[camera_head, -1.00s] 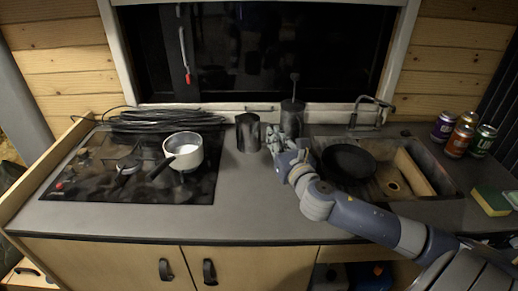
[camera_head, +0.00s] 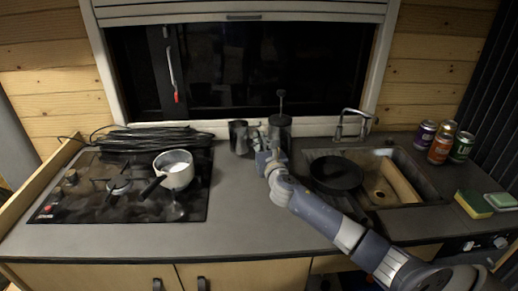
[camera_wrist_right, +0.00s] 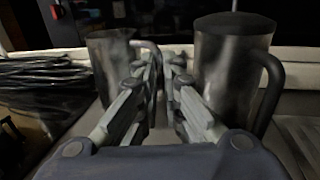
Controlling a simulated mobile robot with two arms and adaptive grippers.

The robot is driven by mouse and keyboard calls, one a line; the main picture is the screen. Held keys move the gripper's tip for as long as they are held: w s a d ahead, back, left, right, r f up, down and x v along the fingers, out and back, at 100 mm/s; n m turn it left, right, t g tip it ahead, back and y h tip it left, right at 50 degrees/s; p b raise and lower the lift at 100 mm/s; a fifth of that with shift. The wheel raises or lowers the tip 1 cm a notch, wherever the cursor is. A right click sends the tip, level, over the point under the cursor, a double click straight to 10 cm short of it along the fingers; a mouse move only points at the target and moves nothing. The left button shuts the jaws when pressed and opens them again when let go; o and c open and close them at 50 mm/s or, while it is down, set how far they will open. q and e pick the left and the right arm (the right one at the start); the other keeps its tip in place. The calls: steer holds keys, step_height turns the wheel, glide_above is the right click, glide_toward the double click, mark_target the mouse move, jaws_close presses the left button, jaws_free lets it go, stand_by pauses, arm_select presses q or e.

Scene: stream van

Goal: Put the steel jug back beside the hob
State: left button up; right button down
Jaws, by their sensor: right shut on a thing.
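The steel jug (camera_head: 238,137) stands upright on the counter, between the hob (camera_head: 130,187) and the sink. It is on the left in the right wrist view (camera_wrist_right: 110,75), with its handle towards my fingers. My right gripper (camera_head: 262,138) is at the jug's right side. In the right wrist view my right gripper (camera_wrist_right: 158,65) is shut on the jug's handle, between the jug and a dark lidded press pot. Its exact contact is partly hidden by the fingers. My left gripper is in neither view.
The press pot (camera_head: 281,131) stands close to the right of my right gripper. A white saucepan (camera_head: 175,170) sits on the hob, and coiled black cable (camera_head: 150,138) lies behind it. A dark pan (camera_head: 335,174) is at the sink. Counter between hob and jug is clear.

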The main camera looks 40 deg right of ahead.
steer(key=shift+w+d+f, duration=0.1)
steer(key=shift+w+d, duration=0.15)
steer(key=shift+w, duration=0.45)
step_height(320, 180, down, 3)
steer(key=shift+r+b, duration=0.1)
steer(key=shift+b, duration=0.25)
steer(key=shift+f, duration=0.3)
steer(key=shift+f, duration=0.1)
steer(key=shift+f, duration=0.15)
steer(key=c, duration=1.8)
jaws_free()
steer(key=shift+o, duration=0.2)
steer(key=shift+r, duration=0.25)
steer(key=v, duration=1.2)
steer(key=shift+s, duration=0.1)
